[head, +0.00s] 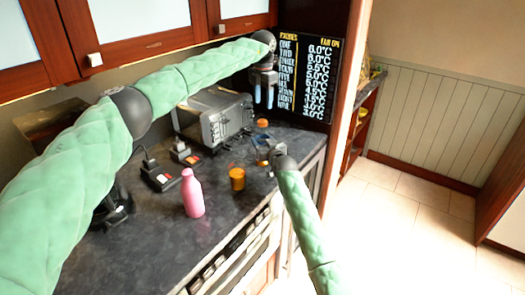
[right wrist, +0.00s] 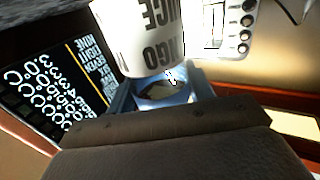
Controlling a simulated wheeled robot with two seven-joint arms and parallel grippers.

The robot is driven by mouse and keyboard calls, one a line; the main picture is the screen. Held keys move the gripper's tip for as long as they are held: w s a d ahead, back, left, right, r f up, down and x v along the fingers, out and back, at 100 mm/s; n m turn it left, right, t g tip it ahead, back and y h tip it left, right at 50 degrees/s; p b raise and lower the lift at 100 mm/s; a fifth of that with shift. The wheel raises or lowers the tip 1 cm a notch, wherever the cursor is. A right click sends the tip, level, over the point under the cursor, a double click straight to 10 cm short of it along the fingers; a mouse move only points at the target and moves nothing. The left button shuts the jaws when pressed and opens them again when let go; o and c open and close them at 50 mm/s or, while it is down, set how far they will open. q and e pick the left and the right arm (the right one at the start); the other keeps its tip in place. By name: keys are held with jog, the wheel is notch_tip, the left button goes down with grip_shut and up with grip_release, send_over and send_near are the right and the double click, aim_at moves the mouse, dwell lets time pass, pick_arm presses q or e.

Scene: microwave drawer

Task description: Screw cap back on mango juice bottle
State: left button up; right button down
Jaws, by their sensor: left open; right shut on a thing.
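The mango juice bottle (right wrist: 150,35) shows in the right wrist view as a white surface with dark lettering, upside down in that picture. My right gripper (right wrist: 165,88) is shut on it; in the head view this gripper (head: 268,154) is low over the counter's right side. A small orange piece (head: 262,123) shows just above my right gripper; I cannot tell whether it is the cap or whether it sits on the bottle. My left gripper (head: 264,92) is open, pointing down above that orange piece, with its fingers apart and nothing seen between them.
A silver microwave (head: 222,117) stands at the back of the dark counter (head: 150,225). A pink bottle (head: 193,194) and an orange jar (head: 237,178) stand in front. Small black devices (head: 160,176) lie left. A temperature board (head: 306,80) stands behind; cabinets hang above.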

aim_at(263, 121)
pick_arm(q)
jog(key=n, duration=0.7)
jog(key=shift+a, duration=0.1)
jog(key=shift+f, duration=0.1)
jog(key=shift+s+f, duration=0.1)
jog(key=shift+f, duration=3.8)
jog(key=c, duration=1)
